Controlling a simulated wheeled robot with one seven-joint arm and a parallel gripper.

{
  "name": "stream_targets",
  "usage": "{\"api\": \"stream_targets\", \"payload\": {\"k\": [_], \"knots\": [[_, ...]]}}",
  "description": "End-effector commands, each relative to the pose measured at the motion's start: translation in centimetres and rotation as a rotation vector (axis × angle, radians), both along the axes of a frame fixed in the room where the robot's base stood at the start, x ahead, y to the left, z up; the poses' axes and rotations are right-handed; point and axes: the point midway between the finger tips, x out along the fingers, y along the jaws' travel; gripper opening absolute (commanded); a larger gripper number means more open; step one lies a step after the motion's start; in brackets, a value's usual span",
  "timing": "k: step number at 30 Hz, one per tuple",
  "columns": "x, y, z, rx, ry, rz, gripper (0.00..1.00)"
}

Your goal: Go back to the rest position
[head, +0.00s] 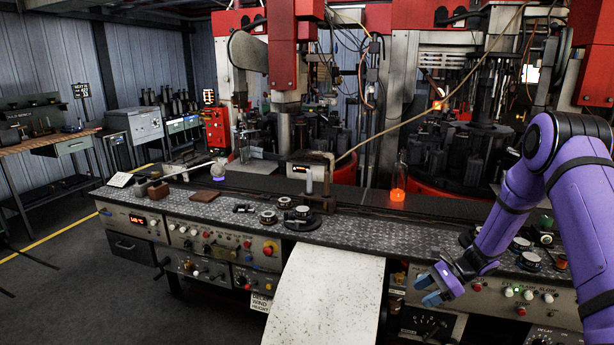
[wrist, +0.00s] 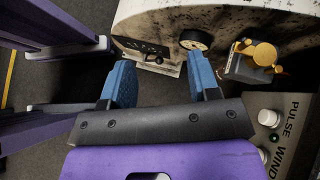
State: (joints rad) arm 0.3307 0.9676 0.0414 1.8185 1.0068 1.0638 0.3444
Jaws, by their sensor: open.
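My gripper (head: 430,286) is at the right of the head view, at the end of my purple arm, in front of the console's front edge. It also shows in the wrist view (wrist: 160,84), where its two blue fingers stand wide apart with nothing between them. Dark floor and part of a pale panel show beyond the fingertips. The arm is bent, with the elbow high at the right edge of the head view.
A long console (head: 225,205) with knobs and buttons runs across the front. A white speckled chute (head: 325,295) slopes down left of my gripper. Red machinery (head: 405,15) stands behind. Open floor lies left.

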Motion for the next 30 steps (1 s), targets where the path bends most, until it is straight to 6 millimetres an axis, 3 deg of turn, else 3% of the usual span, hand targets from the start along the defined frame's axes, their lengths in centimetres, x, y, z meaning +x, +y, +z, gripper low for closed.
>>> {"api": "stream_targets", "payload": {"k": [1,3,15,30], "knots": [[0.0,0.3,2.3,-0.022,-0.034,0.035,0.56],[-0.4,0.6,4.8,-0.052,-0.074,0.083,0.56],[-4.4,2.5,18.3,-0.229,-0.304,0.353,0.56],[-13.5,4.3,31.2,-0.472,-0.580,0.668,0.56]]}}
